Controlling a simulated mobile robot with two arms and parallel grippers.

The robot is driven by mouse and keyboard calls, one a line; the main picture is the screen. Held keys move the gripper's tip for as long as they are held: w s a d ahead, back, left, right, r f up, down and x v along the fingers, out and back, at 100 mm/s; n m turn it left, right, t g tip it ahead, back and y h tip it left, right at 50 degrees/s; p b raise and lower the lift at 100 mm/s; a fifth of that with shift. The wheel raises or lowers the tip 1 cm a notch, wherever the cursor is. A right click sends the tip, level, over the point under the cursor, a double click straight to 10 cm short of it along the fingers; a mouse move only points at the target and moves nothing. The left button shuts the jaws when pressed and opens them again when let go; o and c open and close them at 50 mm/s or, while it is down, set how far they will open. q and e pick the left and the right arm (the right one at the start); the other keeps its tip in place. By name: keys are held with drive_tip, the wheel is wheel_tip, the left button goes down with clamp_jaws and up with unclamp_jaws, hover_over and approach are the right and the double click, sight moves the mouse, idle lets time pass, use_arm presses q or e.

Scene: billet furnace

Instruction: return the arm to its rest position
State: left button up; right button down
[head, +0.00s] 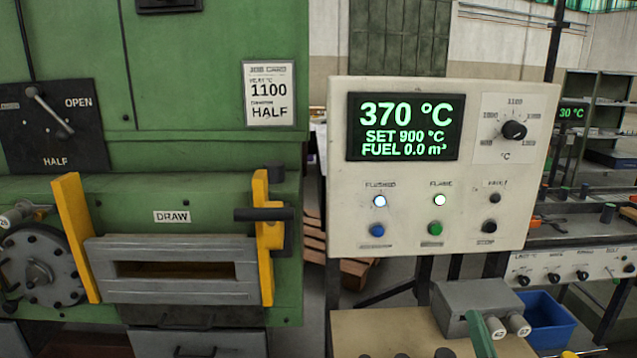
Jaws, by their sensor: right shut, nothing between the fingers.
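The rest of that arm is out of the picture or too little shown to tell. My left gripper is not in view.
A green furnace (210,60) with a grey slotted draw door (175,291) fills the left. A cream control panel (350,225) reads 370 °C. Below it are a beige bench top (385,338), the grey box (470,292) and a blue bin (545,310).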

drive_tip(key=s+a+f+n+g, duration=0.2)
drive_tip(key=s+a+f+g, duration=0.1)
drive_tip(key=s+f+g, duration=0.4)
drive_tip(key=s+a+f+n+g, duration=0.2)
drive_tip(key=s+a+f+g, duration=0.15)
drive_tip(key=f, duration=0.55)
drive_tip(key=s+a+f+n+g, duration=0.2)
drive_tip(key=s+g, duration=0.2)
drive_tip(key=s, duration=0.7)
drive_tip(key=s+a+f+n+g, duration=0.2)
drive_tip(key=s+f+g, duration=0.15)
drive_tip(key=s, duration=0.75)
wheel_tip(320, 180, down, 25)
drive_tip(key=g, duration=0.2)
drive_tip(key=s+d+f+g, duration=0.1)
drive_tip(key=s+d+f, duration=0.2)
drive_tip(key=s+f, duration=1.4)
drive_tip(key=shift+s+n, duration=0.35)
drive_tip(key=shift+n, duration=0.05)
